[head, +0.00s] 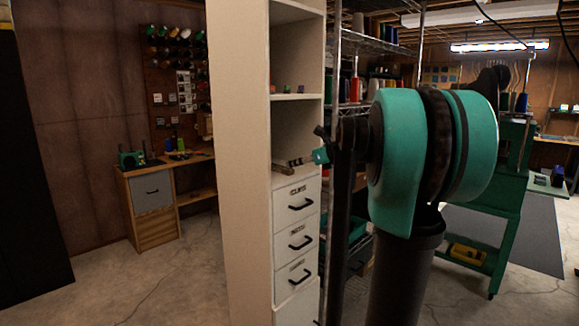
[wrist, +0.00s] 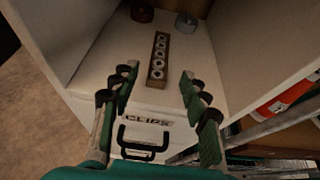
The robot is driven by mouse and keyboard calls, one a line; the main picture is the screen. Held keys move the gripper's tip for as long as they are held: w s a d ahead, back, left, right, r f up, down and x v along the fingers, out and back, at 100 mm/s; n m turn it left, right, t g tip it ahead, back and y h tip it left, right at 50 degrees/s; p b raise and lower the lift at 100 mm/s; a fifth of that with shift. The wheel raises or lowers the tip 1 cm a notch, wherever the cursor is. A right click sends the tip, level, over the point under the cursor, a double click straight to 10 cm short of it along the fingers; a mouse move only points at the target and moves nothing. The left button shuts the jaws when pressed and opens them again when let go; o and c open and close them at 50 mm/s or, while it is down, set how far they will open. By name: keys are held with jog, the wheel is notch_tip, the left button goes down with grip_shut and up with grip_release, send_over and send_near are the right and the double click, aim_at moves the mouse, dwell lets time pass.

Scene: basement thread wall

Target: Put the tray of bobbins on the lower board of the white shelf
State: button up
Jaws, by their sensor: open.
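The tray of bobbins (wrist: 153,80), a narrow wooden strip holding a row of pale round bobbins, lies on the lower board (wrist: 109,57) of the white shelf. It points from near the front edge toward the back. My gripper (wrist: 158,75) is open at the shelf's front, a finger on each side of the tray's near end, with gaps visible on both sides. In the head view the white shelf (head: 247,130) stands at centre, and my gripper (head: 303,160) reaches in above the drawers; the tray (head: 283,169) is small there and partly hidden.
A dark red round thing (wrist: 142,12) and a grey one (wrist: 186,23) stand at the back of the board. A drawer labelled CLIPS (head: 297,203) with a black handle is below. A wire rack (head: 375,45) stands right of the shelf. Bare floor (head: 160,285) lies left.

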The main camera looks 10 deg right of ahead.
jog(key=shift+v, duration=2.15)
jog(key=s+a+f+n+g+h, duration=0.1)
jog(key=s+a+f+n+g, duration=0.15)
jog(key=s+f+n, duration=0.6)
jog(key=s+a+f+n+g+h, duration=0.2)
jog(key=s+a+f+n, duration=0.25)
jog(key=f, duration=0.75)
jog(key=s+d+f+n+g+h, duration=0.1)
jog(key=s+d+f+n+h, duration=0.1)
jog(key=s+f+n, duration=0.6)
jog(key=s+d+f+n+g+h, duration=0.1)
jog(key=s+d+f+n+h, duration=0.1)
jog(key=s+f+n, duration=0.5)
jog(key=s+f, duration=0.2)
jog(key=s, duration=0.2)
jog(key=shift+n+h, duration=0.4)
